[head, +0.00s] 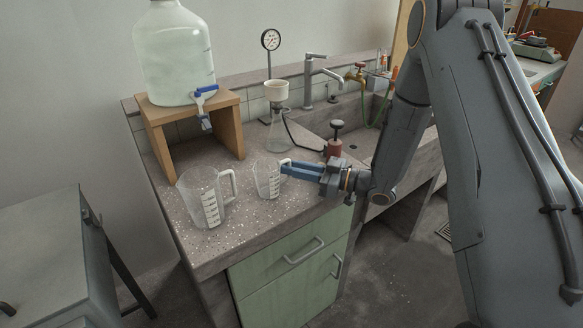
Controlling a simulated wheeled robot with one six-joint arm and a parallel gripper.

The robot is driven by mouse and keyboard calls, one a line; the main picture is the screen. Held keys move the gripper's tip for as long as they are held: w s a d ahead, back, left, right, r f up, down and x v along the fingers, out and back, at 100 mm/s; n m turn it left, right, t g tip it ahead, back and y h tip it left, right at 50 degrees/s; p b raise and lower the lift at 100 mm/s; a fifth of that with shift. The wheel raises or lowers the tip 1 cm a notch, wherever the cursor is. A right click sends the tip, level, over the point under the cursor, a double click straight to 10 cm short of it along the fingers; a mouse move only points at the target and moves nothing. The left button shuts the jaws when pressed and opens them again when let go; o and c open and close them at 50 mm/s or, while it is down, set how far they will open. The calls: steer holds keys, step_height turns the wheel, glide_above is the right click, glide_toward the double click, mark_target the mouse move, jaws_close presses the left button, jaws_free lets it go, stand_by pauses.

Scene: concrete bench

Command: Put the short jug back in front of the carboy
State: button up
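The short jug (267,180), clear with a printed scale, stands upright on the bench near its front edge, its handle to the right. My gripper (286,168), with blue fingers, reaches in from the right, its tips at the handle side. Whether the fingers are closed on the handle is too small to tell. The carboy (175,60), large and filled with clear liquid, stands on a wooden stand (229,130) at the back left. Its blue-handled tap (205,95) overhangs the stand's front edge. A taller clear jug (204,200) stands left of the short jug, in front of the stand.
A flask with a white funnel (279,130) stands behind my gripper, its hose running to a red-based fitting (335,140) by the sink. A pressure gauge (271,40) and a grey faucet (312,80) rise behind. Bare bench (245,215) lies in front of the jugs.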

steer(key=shift+o, duration=0.9)
steer(key=shift+r, duration=0.1)
steer(key=shift+r, duration=0.2)
steer(key=b+v, duration=0.1)
steer(key=v, duration=1.1)
steer(key=shift+f+b, duration=0.1)
steer(key=shift+b, duration=0.25)
